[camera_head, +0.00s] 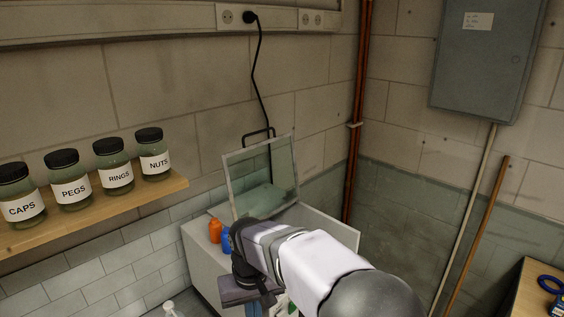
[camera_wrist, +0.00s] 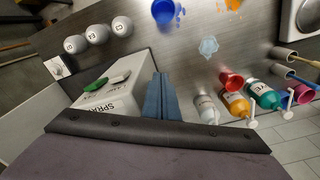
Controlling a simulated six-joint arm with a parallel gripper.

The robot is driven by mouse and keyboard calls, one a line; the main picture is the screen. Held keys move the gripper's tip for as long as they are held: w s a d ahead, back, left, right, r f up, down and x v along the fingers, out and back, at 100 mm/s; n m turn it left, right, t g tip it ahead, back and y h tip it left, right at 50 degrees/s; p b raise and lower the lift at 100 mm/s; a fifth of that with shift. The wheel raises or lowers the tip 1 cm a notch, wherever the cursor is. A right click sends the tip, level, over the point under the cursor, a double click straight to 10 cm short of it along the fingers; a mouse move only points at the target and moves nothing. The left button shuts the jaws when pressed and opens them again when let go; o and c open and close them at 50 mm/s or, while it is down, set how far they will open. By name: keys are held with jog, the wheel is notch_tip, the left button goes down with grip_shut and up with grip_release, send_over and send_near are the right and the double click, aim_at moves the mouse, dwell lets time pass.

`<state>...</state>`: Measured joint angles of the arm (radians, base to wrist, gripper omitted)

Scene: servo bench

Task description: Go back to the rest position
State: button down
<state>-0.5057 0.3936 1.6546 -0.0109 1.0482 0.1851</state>
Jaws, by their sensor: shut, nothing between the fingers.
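My gripper shows in the wrist view (camera_wrist: 160,97), its two blue-grey fingers together with nothing between them. In the head view my arm reaches in from the bottom right, and the blue fingers (camera_head: 254,310) point down at the bottom edge, partly cut off. The gripper is in front of a pale box with a raised glass lid (camera_head: 262,178). In the wrist view a white box marked SPRA... (camera_wrist: 112,98) is just left of the fingers, with a green and a white piece on its top. No rest position is marked in either view.
An orange bottle (camera_head: 215,231) and a blue one (camera_head: 227,243) stand close to my arm. In the wrist view, paint bottles (camera_wrist: 236,104) are right of the fingers and a blue cup (camera_wrist: 166,12) is beyond. A shelf of labelled jars (camera_head: 112,166) is at left.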

jog(key=s+d+f+m+b, duration=0.2)
jog(key=s+d+f, duration=0.4)
jog(key=s+d, duration=0.2)
jog(key=s+d+f+m+b, duration=0.1)
jog(key=s+d+f+b, duration=0.2)
jog(key=s+d+f, duration=0.3)
jog(key=s+d, duration=0.3)
jog(key=d, duration=0.4)
jog(key=shift+d+m+g+b, duration=0.15)
jog(key=shift+m+g+b, duration=0.15)
jog(key=shift+m, duration=0.1)
